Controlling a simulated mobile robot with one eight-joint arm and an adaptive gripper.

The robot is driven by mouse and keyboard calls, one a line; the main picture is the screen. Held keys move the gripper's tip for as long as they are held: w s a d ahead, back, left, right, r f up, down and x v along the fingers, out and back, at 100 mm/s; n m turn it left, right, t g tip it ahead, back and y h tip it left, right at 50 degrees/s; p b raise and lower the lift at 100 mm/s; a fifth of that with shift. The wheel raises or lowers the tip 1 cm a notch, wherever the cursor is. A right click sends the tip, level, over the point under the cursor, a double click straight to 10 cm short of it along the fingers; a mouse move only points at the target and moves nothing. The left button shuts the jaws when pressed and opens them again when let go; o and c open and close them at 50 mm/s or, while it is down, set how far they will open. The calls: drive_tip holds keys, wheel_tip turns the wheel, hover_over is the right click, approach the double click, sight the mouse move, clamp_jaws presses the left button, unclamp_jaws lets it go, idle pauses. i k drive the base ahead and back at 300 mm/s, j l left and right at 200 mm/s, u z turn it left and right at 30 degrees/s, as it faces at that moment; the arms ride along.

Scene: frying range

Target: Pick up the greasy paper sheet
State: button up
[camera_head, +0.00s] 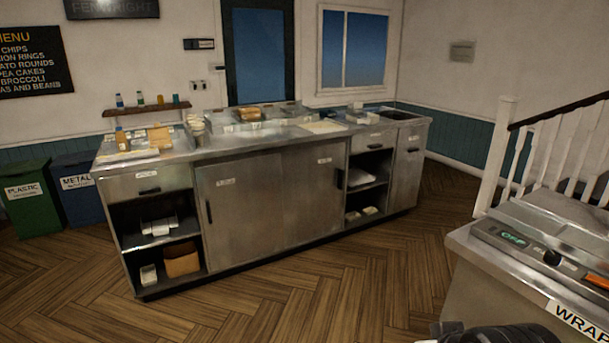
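Two flat sheets lie on the steel counter (240,152), and I cannot tell which is greasy paper. A pale yellowish sheet (322,126) lies right of the middle of the counter top. A dark rounded part, probably of my arm, shows at the bottom edge, right of centre, far from the counter. No gripper fingers can be made out.
Trays and small containers (250,118) stand along the counter's back. Green (33,200) and blue (75,185) bins stand left. A wrapping machine (545,255) on a steel unit is close at right, before a white railing (500,155). The wooden floor between is clear.

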sight(326, 126)
drive_tip(key=i, duration=1.6)
drive_tip(key=i+j, duration=0.1)
drive_tip(key=i, duration=1.55)
drive_tip(key=i+z, duration=0.1)
drive_tip(key=i, duration=1.5)
